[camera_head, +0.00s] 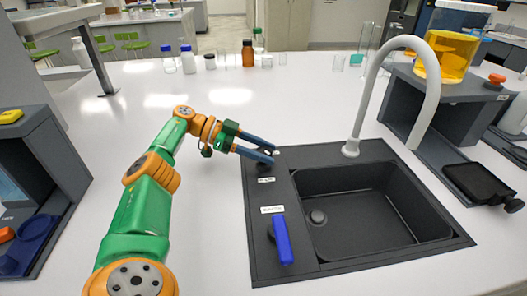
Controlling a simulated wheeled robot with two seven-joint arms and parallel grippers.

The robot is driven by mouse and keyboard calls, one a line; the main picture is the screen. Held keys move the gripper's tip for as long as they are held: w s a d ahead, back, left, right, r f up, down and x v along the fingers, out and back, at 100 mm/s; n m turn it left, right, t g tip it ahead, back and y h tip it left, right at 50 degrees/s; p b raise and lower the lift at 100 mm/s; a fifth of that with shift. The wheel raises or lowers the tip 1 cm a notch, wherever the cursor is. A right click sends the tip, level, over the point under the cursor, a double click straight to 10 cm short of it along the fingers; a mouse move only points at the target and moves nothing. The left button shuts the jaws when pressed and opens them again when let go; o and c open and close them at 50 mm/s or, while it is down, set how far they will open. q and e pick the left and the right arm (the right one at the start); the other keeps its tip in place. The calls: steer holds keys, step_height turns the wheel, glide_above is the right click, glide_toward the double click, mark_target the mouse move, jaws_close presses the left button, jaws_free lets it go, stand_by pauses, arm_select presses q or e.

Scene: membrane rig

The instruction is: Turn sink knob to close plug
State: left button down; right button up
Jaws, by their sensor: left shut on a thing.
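The dark sink (440,240) is set into the white bench, with its basin (375,215) at the right and a flat panel along its left side. A round drain plug (318,216) sits in the left part of the basin floor; I cannot tell if it is raised or seated. My left gripper (272,155) reaches over the panel's upper end, its blue fingers shut on a small dark knob (264,166) that they mostly hide. A small white label lies just below that knob. A blue lever (283,240) stands lower on the panel under another label. My right gripper is out of view.
A pale curved faucet (351,147) rises behind the basin. Grey shelf units stand at left (60,140) and right, the right one bearing a jar of yellow liquid (450,50). Several bottles stand at the back.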

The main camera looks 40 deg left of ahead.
arm_select(q)
steer(key=shift+f, duration=0.1)
steer(key=shift+c, duration=1.4)
jaws_free()
